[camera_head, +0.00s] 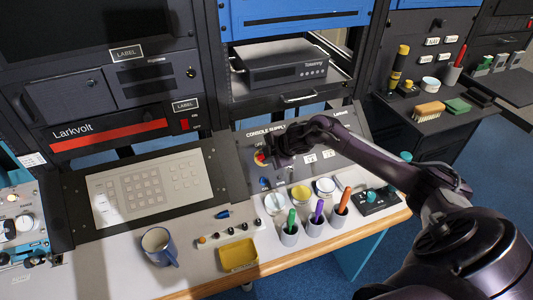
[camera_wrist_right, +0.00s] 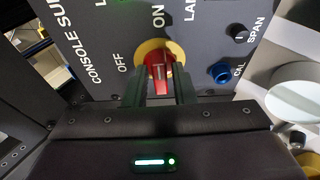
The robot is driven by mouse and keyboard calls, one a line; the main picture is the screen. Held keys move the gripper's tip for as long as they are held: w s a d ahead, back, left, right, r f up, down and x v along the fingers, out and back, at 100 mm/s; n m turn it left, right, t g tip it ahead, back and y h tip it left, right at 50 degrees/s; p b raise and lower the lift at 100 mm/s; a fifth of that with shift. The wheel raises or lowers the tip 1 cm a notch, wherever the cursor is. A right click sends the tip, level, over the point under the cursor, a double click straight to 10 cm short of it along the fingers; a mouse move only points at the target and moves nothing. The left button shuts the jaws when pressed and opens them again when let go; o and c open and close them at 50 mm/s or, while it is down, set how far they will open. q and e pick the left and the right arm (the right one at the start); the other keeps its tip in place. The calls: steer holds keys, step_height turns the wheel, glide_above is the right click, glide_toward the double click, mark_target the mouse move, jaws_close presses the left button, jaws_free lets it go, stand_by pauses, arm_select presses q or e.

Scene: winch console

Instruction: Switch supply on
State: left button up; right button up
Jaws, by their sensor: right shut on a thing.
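The supply switch is a red rotary handle on a yellow disc, on the sloped grey console panel (camera_head: 340,150). In the head view its red edge (camera_head: 260,156) shows just left of my right gripper (camera_head: 272,156). In the wrist view the red handle (camera_wrist_right: 158,62) stands between the two fingers of my right gripper (camera_wrist_right: 160,88), which is shut on it. The handle runs roughly up and down there, with the ON label (camera_wrist_right: 158,16) above and the OFF label (camera_wrist_right: 122,68) to the left. The fingers hide part of the handle. My left gripper is not in view.
A blue knob (camera_wrist_right: 222,72) and a small black knob (camera_wrist_right: 239,32) sit right of the switch in the wrist view. Cups with markers (camera_head: 314,226), round jars (camera_head: 300,194), a yellow tray (camera_head: 238,256) and a blue mug (camera_head: 160,246) stand below the panel.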

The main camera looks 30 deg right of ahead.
steer(key=shift+r+m, duration=0.1)
steer(key=shift+m, duration=0.2)
steer(key=o, duration=0.7)
steer(key=shift+o, duration=0.2)
steer(key=v, duration=0.8)
